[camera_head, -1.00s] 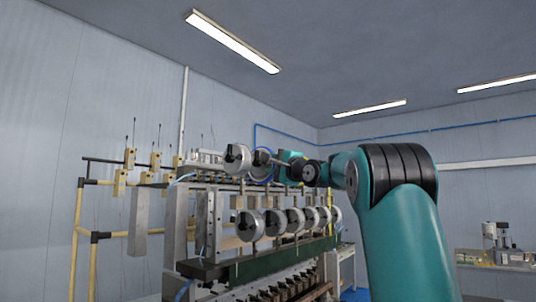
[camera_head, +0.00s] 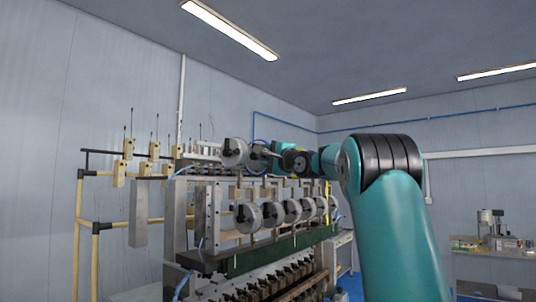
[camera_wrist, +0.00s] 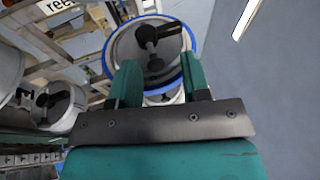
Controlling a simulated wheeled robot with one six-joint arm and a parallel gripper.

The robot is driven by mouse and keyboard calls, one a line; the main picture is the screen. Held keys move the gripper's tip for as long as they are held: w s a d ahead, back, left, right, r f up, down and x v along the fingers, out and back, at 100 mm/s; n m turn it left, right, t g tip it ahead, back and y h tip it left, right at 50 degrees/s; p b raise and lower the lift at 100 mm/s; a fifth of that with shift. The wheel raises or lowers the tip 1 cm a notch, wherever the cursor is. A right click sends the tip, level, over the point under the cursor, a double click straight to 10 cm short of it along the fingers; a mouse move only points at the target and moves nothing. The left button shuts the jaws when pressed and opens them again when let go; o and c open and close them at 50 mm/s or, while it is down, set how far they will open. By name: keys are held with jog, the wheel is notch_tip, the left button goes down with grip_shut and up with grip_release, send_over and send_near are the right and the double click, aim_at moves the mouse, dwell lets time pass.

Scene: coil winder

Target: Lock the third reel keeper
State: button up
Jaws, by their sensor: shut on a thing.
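A pale reel with a blue rim (camera_wrist: 182,35) fills the top middle of the wrist view. Its black reel keeper (camera_wrist: 151,36), a rod with a rounded knob, crosses the reel's face. My gripper (camera_wrist: 157,72) has its two teal fingers apart on either side of the keeper's lower end and is shut on it. The exact contact is hard to see. In the head view my gripper (camera_head: 268,151) is at the upper row, just right of the front reel (camera_head: 234,152), and mostly hides the blue-rimmed reel.
A lower row of several reels (camera_head: 249,217) with black keepers hangs below on the winder. Another reel (camera_wrist: 59,107) is close at the left in the wrist view. A yellow frame (camera_head: 98,226) stands left. A bench (camera_head: 500,252) stands far right.

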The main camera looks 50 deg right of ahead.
jog(key=shift+w+a+r, duration=0.1)
jog(key=shift+a+r, duration=0.05)
jog(key=shift+r, duration=0.15)
jog(key=shift+f+b, duration=0.15)
jog(key=shift+b, duration=0.2)
jog(key=c, duration=0.4)
jog(key=shift+s, duration=0.2)
jog(key=shift+c, duration=0.2)
jog(key=shift+s+d+f, duration=0.1)
jog(key=shift+s+d, duration=0.05)
jog(key=shift+d, duration=0.1)
jog(key=shift+s+d, duration=0.1)
jog(key=shift+s, duration=0.25)
jog(key=o, duration=0.5)
jog(key=shift+s, duration=0.1)
jog(key=shift+o, duration=0.2)
jog(key=shift+f+b, duration=0.1)
jog(key=shift+b, duration=0.2)
